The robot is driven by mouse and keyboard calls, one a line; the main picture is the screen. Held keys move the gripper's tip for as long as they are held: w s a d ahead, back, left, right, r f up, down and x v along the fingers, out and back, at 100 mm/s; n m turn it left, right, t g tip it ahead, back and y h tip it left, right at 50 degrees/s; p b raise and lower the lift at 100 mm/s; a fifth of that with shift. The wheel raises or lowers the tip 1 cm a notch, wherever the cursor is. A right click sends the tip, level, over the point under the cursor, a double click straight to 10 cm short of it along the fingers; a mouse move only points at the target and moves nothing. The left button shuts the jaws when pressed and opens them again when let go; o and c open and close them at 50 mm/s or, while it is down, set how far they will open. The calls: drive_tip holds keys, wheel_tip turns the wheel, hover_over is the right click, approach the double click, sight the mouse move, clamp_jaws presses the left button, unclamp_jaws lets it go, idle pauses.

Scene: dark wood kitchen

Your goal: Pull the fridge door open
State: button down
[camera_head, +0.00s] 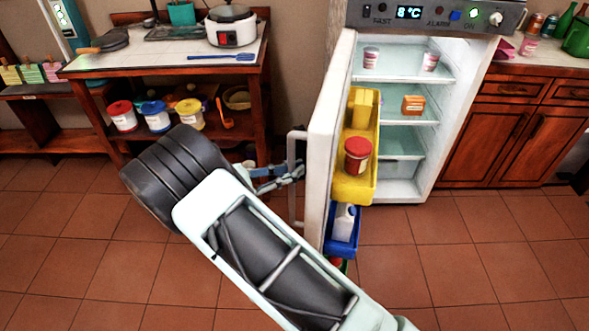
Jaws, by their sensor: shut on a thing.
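The fridge (416,185) stands right of centre with its inside in view. Its white door (322,125) is swung wide open to the left, seen nearly edge-on, and its shelves face right. The door handle (293,208) is a pale vertical bar on the door's left side. My gripper (297,173) reaches the handle from the left and is shut on it. My arm covers the lower middle of the view and hides part of the floor and the gripper's base.
A wooden worktable (163,75) with a rice cooker (231,27) stands at the back left, close behind my gripper. Wooden cabinets (490,125) stand right of the fridge. The door holds a yellow bin (355,185) and a blue bin (342,245). Tiled floor (480,260) is clear at right.

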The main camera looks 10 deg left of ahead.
drive_tip(key=shift+s+a+f, duration=0.2)
drive_tip(key=shift+s+a, duration=0.05)
drive_tip(key=shift+s, duration=0.05)
drive_tip(key=c, duration=1.9)
unclamp_jaws()
drive_tip(key=shift+s+r, duration=0.15)
drive_tip(key=shift+c, duration=0.2)
drive_tip(key=shift+w, duration=0.2)
drive_tip(key=v, duration=1.2)
